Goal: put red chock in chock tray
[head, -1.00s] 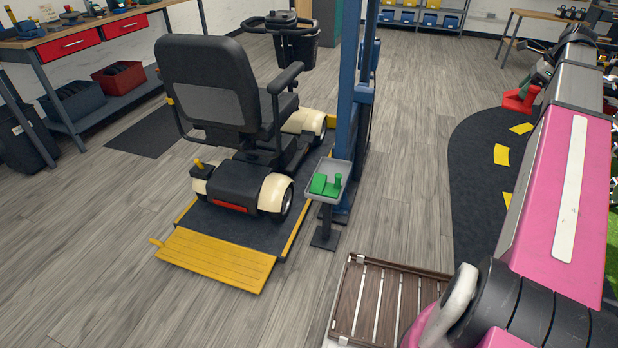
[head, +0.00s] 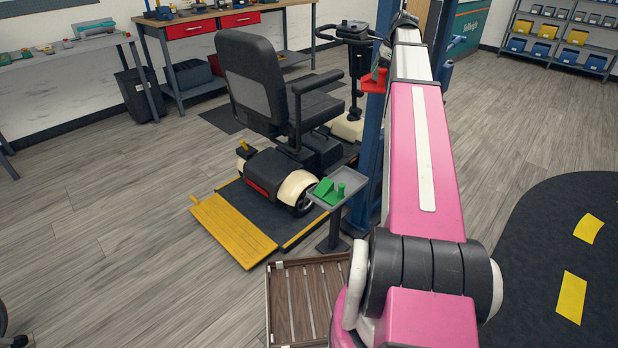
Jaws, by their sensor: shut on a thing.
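The red chock (head: 373,83) is held at the far end of my pink arm, in front of the blue lift post. My gripper (head: 381,68) is shut on it; its fingers are small and partly hidden by the chock and arm. The chock tray (head: 353,178) is a small grey tray on a dark post beside the scooter's rear wheel. A green chock (head: 326,190) lies in it, with bare tray at its right and back. In the picture the red chock is above the tray and slightly right, clearly apart from it.
A mobility scooter (head: 268,170) stands on a lift platform with a yellow ramp (head: 232,230). The blue post (head: 371,150) rises close behind the tray. A slatted wooden platform (head: 305,300) lies in front. A workbench (head: 200,25) stands at the back left. Grey floor is open at left.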

